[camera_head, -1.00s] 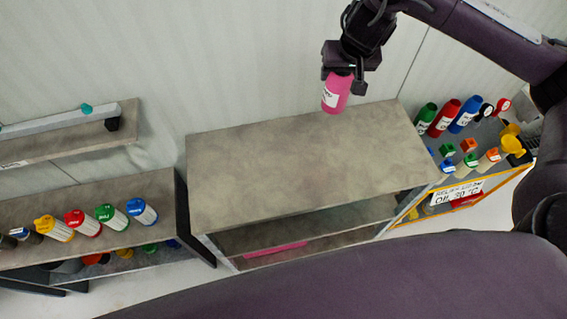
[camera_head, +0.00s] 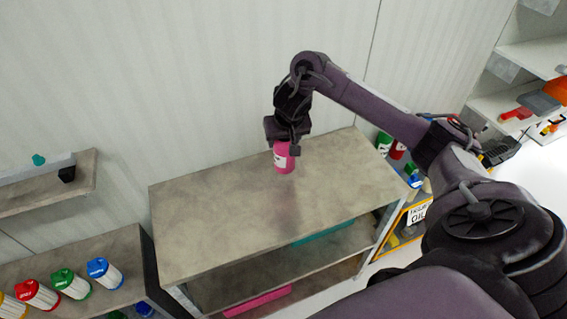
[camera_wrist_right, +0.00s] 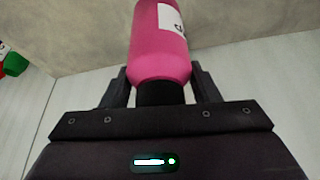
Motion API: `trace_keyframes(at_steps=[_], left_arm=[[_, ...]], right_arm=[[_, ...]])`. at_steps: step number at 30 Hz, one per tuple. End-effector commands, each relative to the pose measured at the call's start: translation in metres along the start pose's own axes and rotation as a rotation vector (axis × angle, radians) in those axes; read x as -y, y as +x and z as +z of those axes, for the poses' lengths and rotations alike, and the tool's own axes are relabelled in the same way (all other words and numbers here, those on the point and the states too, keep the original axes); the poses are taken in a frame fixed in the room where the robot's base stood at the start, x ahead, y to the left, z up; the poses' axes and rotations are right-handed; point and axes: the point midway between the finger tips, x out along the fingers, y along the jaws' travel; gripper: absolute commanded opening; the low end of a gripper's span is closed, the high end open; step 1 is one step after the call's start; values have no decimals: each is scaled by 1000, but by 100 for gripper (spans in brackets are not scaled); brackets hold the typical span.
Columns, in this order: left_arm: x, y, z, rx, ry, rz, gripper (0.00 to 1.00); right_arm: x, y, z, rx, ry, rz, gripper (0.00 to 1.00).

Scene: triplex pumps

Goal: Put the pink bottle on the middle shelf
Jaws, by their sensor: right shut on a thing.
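The pink bottle (camera_head: 284,158) with a white label hangs from my right gripper (camera_head: 285,140), above the grey top of the middle shelf unit (camera_head: 215,215). The right gripper is shut on the bottle's dark neck. In the right wrist view the bottle (camera_wrist_right: 160,45) points away from the jaws, with the grey surface behind it. I cannot tell whether the bottle touches the top. Below the top, a teal item (camera_head: 322,234) and a pink item (camera_head: 258,301) show on the lower levels. My left gripper is not in view.
On the left, a lower shelf (camera_head: 120,250) holds several bottles with coloured caps, and a wall shelf (camera_head: 50,195) is above it. Right of the unit is an oil stand with a sign (camera_head: 418,213) and green and red bottles. The unit's top is otherwise clear.

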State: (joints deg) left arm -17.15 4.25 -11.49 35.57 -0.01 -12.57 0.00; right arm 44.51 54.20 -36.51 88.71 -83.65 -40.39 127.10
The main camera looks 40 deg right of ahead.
Motion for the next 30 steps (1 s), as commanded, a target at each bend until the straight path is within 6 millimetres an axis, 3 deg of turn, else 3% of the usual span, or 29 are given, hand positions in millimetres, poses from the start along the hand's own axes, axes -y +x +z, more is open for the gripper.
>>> trace_keyframes(at_steps=[5, 14, 27, 28, 30], left_arm=[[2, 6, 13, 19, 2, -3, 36], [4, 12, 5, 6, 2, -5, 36], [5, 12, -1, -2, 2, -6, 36], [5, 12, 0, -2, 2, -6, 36], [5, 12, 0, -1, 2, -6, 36]], right_arm=[[0, 14, 5, -2, 2, -1, 7], [0, 49, 20, -1, 1, 0, 7], [0, 55, 23, -1, 1, -1, 7], [0, 55, 23, 0, 0, 0, 59], [0, 55, 23, 0, 0, 0, 68]])
